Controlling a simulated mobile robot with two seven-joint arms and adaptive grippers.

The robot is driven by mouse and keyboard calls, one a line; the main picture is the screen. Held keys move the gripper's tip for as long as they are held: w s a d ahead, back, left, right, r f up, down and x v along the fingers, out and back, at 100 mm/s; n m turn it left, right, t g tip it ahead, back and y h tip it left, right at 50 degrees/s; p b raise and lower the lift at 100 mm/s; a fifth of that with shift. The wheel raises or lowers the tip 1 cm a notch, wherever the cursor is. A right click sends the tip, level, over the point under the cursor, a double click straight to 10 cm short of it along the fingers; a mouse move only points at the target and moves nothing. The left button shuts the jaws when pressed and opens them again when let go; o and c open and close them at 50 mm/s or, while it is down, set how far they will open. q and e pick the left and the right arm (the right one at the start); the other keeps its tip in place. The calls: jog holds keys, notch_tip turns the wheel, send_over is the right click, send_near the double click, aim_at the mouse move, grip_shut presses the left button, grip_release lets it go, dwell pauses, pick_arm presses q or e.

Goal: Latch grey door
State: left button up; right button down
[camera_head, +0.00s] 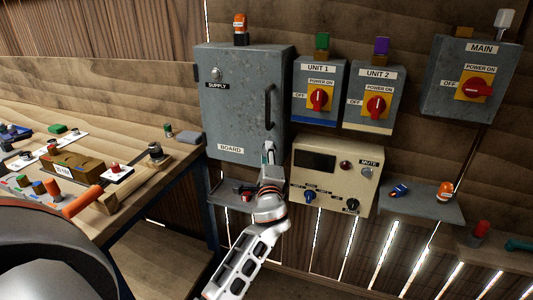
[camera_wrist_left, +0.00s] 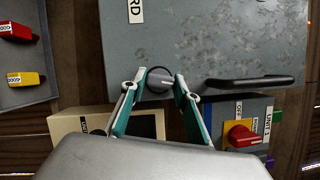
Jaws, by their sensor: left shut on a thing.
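The grey door (camera_head: 235,110) of the supply cabinet looks closed, with a black bar handle (camera_head: 268,107) near its right edge. My left gripper (camera_head: 268,148) is at the door's lower right corner, below the handle. In the left wrist view the door (camera_wrist_left: 215,45) fills the upper part, and the handle (camera_wrist_left: 250,82) is right of the fingers. There my left gripper (camera_wrist_left: 161,76) has its fingers on either side of a dark round latch knob (camera_wrist_left: 160,82), shut on it. In the head view the gripper hides this knob. Another round knob (camera_head: 215,73) is at the door's upper left. My right gripper is out of view.
A beige control box (camera_head: 330,165) is just below and right of my gripper. The Unit 1 box (camera_head: 318,95) and Unit 2 box (camera_head: 374,100) hang right of the cabinet. A small shelf (camera_head: 230,188) lies below the cabinet. A cluttered workbench (camera_head: 180,155) stands at left.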

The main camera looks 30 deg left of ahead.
pick_arm(q)
jog(key=n+g+p, duration=0.1)
jog(key=n, duration=0.1)
jog(key=shift+r+n+p, duration=0.15)
jog(key=shift+n+p, duration=0.15)
jog(key=shift+n, duration=0.1)
dwell(0.4)
jog(key=o, duration=1.1)
jog(key=v, duration=0.7)
jog(key=shift+s, duration=0.25)
